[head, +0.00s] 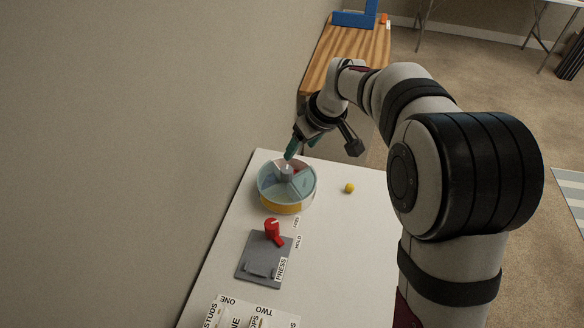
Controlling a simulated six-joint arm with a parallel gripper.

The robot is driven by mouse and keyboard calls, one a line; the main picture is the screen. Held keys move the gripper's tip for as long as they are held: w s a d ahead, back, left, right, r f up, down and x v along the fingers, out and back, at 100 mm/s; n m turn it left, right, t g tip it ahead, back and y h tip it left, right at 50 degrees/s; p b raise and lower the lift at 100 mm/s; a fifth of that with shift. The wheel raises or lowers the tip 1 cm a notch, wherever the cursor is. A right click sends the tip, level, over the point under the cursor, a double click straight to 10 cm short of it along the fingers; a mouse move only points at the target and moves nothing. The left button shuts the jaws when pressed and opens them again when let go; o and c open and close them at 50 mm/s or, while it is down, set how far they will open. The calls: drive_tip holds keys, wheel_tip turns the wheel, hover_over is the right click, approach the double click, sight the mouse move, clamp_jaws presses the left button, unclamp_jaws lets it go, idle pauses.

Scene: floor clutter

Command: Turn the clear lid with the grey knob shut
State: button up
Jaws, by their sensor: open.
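The round container with the clear lid (270,180) sits near the far left end of the white table. Its body has a yellow-orange band (283,208), and wedge-shaped compartments show through the lid. The grey knob (286,172) stands up at the lid's middle. A small red thing shows inside at the upper right. My gripper (291,152) is open, with teal fingers pointing down just above the knob. I cannot tell whether a fingertip touches the knob, and one finger is partly hidden behind the other.
A small yellow ball (349,188) lies right of the container. A grey board (258,264) with a red lever (273,230) lies nearer, and labelled cards (285,321) lie at the front. The wall borders the table's left; a wooden bench (345,50) stands beyond.

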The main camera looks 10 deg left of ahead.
sight(287, 170)
drive_tip(key=x, duration=1.5)
drive_tip(key=shift+w+d+f, duration=0.1)
drive_tip(key=shift+w+f, duration=0.05)
drive_tip(key=shift+c, duration=0.2)
clamp_jaws()
idle(0.5)
